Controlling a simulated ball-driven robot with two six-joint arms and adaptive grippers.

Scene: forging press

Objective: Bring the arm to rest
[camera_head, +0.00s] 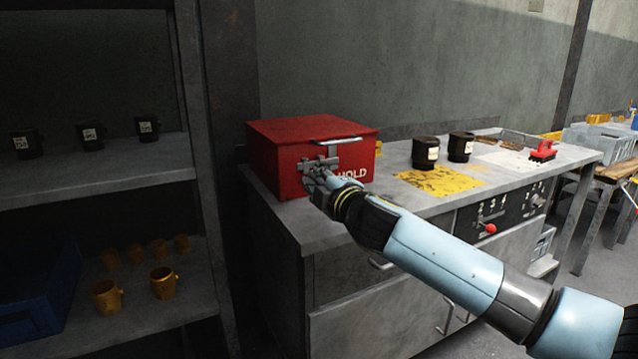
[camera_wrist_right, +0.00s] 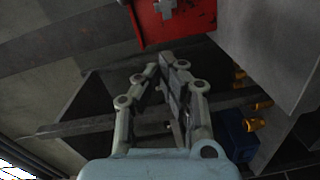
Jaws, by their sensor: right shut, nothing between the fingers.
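My right arm comes in from the lower right in the head view. Its gripper (camera_head: 318,172) is in front of the red box (camera_head: 275,172) on the grey bench, near the box's front face. The gripper is shut and empty. In the right wrist view the gripper's fingers (camera_wrist_right: 168,68) are together, and the red box (camera_wrist_right: 185,25) shows beyond them at the top. I cannot tell whether the fingertips touch the box. The box's lid is down, with a metal handle at its front edge. My left gripper is not in view.
Two black mugs (camera_head: 425,152) stand on the bench (camera_head: 405,203) by a yellow patch (camera_head: 440,181). A red-topped tool (camera_head: 543,151) lies further right. A shelf unit (camera_head: 100,182) at left holds black mugs, brass-coloured mugs and a blue crate (camera_head: 38,290). A control panel (camera_head: 500,212) is on the bench front.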

